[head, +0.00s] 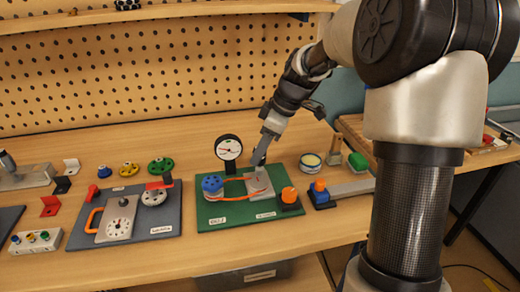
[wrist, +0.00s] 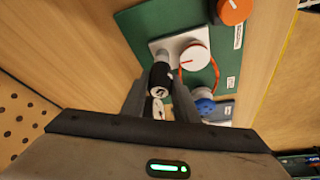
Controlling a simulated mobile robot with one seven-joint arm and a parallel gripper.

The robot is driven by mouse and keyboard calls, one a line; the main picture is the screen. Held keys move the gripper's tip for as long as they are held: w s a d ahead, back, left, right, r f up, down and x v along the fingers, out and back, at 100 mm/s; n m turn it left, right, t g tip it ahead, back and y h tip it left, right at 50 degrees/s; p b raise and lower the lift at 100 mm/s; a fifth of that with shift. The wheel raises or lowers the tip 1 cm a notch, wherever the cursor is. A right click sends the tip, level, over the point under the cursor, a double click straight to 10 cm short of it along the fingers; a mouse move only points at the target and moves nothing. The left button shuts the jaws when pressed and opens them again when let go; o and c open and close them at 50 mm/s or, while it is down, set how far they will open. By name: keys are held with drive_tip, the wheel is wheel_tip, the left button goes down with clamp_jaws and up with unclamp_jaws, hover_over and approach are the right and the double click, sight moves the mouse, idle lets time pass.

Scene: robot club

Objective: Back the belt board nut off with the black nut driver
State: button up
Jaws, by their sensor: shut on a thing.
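The green belt board (head: 228,215) lies on the bench in the head view, with an orange belt (head: 237,181) running between a blue knobbed wheel (head: 212,185) and a grey plate (head: 262,184). My gripper (head: 261,154) is over that plate, pointing down. In the wrist view my gripper (wrist: 158,104) is shut on the black nut driver (wrist: 161,76). The driver's pale metal end (wrist: 162,57) points at the plate (wrist: 172,45), beside a white disc (wrist: 195,57). The nut is hidden under the driver, and I cannot tell how the socket sits on it.
An orange knob (head: 289,195) is on the board's right corner. A grey board (head: 170,217) lies to the left, and a round tub (head: 310,162) and a green block (head: 357,161) to the right.

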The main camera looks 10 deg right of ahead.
drive_tip(key=n+g+p, duration=0.1)
drive_tip(key=n, duration=0.2)
drive_tip(key=n+g+p, duration=0.1)
drive_tip(key=n+p, duration=0.1)
drive_tip(key=shift+r+n+y, duration=0.1)
drive_tip(key=shift+n+y, duration=0.2)
drive_tip(key=shift+n, duration=0.1)
drive_tip(key=o, duration=1.4)
drive_tip(key=shift+r+p, duration=1.9)
drive_tip(key=shift+r, duration=0.85)
drive_tip(key=shift+o, duration=0.6)
drive_tip(key=o, duration=0.5)
drive_tip(key=shift+c, duration=0.2)
